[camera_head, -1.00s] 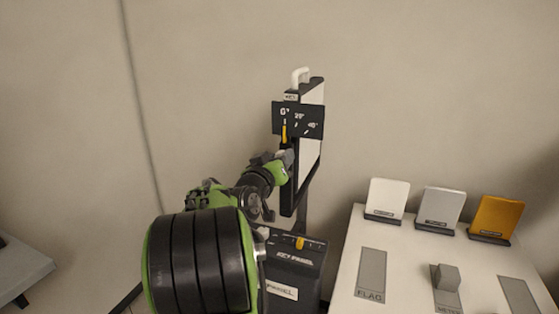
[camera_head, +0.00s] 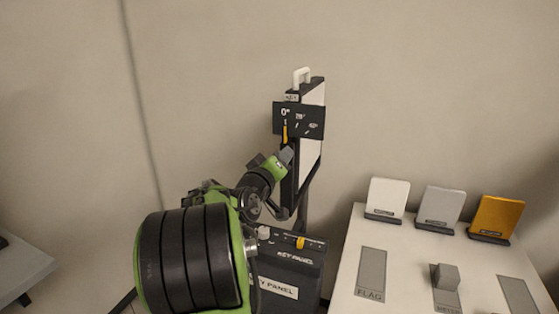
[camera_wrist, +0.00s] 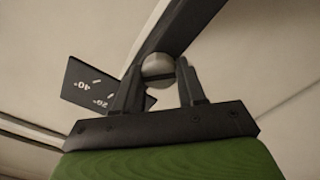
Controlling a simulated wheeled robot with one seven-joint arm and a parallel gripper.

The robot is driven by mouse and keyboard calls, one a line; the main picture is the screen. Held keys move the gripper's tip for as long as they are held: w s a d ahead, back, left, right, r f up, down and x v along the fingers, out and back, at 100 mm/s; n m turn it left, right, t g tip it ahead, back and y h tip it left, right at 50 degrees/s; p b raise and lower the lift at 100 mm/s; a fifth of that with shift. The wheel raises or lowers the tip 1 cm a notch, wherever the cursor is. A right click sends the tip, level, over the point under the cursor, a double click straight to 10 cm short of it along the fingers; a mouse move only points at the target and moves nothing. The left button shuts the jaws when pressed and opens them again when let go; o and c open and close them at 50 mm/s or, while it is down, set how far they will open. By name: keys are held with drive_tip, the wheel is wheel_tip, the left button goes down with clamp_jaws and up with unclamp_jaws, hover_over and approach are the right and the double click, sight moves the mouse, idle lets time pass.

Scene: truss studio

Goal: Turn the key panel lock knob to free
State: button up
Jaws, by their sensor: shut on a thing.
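The key panel (camera_head: 312,92) stands upright on a stand, with a white handle on top. Its black angle plate (camera_head: 311,121) carries marks for 0°, 20° and 40°. A yellow pointer (camera_head: 284,132) stands near the 0° mark. My gripper (camera_head: 287,154) is just below the plate, and its fingertips are hard to make out there. In the wrist view my gripper (camera_wrist: 160,82) is shut on the round, pale lock knob (camera_wrist: 157,66), one finger on each side. The angle plate (camera_wrist: 92,86) shows upside down beside it. Any lock marking is hidden.
A dark base box (camera_head: 292,264) labelled KEY PANEL, with a yellow piece on top, stands below. At right a white table (camera_head: 400,270) holds white, grey and orange panels (camera_head: 497,216) and a small grey block (camera_head: 446,277). Another table edge (camera_head: 22,268) is at far left.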

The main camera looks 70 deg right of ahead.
drive_tip(key=o, duration=1)
drive_tip(key=w+a+b, duration=0.1)
drive_tip(key=a, duration=1.4)
drive_tip(key=shift+w+a+b, duration=0.25)
drive_tip(key=shift+a+b, duration=0.1)
